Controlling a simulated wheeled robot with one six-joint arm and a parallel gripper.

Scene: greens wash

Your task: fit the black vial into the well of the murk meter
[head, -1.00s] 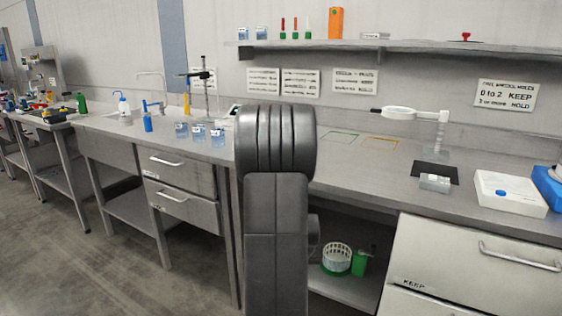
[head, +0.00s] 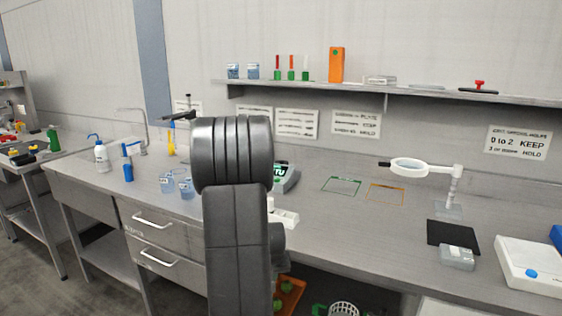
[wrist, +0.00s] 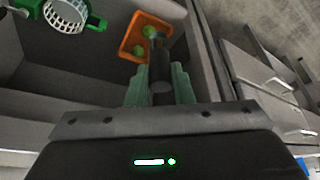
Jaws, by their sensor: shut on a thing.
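My gripper (wrist: 160,88) shows in the wrist view, its greenish fingers closed on the black vial (wrist: 160,68), a dark cylinder between them. In the head view my own arm hides the gripper and the vial. The murk meter (head: 287,178) stands on the bench just right of my arm in the head view, with a lit green display. My arm covers its left part, and I cannot make out its well. The vial is apart from the meter.
A white block (head: 285,218) sits in front of the meter, partly hidden. Beakers (head: 187,189) stand left of my arm. A magnifier lamp (head: 410,166) and a black mat (head: 453,234) are at right. Below the bench are an orange tray (wrist: 127,49) and a white basket (wrist: 68,12).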

